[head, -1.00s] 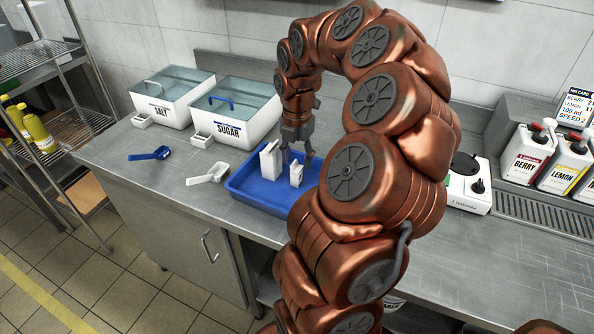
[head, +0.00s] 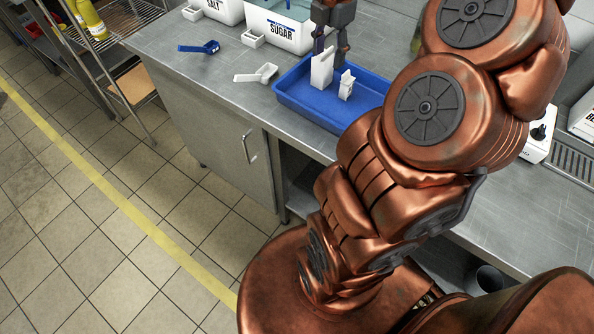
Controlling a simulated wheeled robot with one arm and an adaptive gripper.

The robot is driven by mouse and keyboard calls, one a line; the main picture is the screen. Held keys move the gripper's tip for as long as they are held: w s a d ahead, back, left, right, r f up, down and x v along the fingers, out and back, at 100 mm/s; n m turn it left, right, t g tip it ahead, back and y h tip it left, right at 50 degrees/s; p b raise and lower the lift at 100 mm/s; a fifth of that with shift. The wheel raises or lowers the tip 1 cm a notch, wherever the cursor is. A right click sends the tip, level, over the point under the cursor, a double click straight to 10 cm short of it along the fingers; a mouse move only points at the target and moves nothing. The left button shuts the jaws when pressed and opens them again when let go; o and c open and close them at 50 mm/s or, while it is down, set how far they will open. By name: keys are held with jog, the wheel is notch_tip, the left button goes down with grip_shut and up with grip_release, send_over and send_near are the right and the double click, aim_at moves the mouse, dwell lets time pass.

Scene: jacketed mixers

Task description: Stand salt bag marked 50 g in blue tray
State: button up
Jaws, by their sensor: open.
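Two white upright packets stand in the blue tray (head: 288,97). The taller packet (head: 321,71) is on the left, and the smaller packet (head: 346,86) is to its right. No marking can be read on either, so I cannot tell which is the 50 g salt bag. My gripper (head: 331,56) is open, pointing down just behind and above the packets. Its lower fingers are partly hidden behind the taller packet, and nothing shows held in it. My arm hides the tray's right end.
The SALT bin (head: 216,10) and SUGAR bin (head: 275,28) stand behind. The counter's front edge runs before the tray.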

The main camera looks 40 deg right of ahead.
jog(key=s+a+m, duration=0.2)
jog(key=a+m, duration=0.1)
jog(key=a, duration=0.7)
jog(key=s+a+f+m+g, duration=0.1)
jog(key=s+a+f+m, duration=0.2)
jog(key=s+a+m, duration=0.4)
jog(key=s+a+f+m+g, duration=0.1)
jog(key=s+a+f+m, duration=0.1)
jog(key=s+a+m, duration=0.5)
jog(key=s+m, duration=0.1)
jog(key=s, duration=0.1)
jog(key=shift+s+f+m, duration=0.4)
jog(key=shift+r, duration=0.1)
notch_tip(320, 180, up, 6)
jog(key=p, duration=0.6)
jog(key=shift+c, duration=0.8)
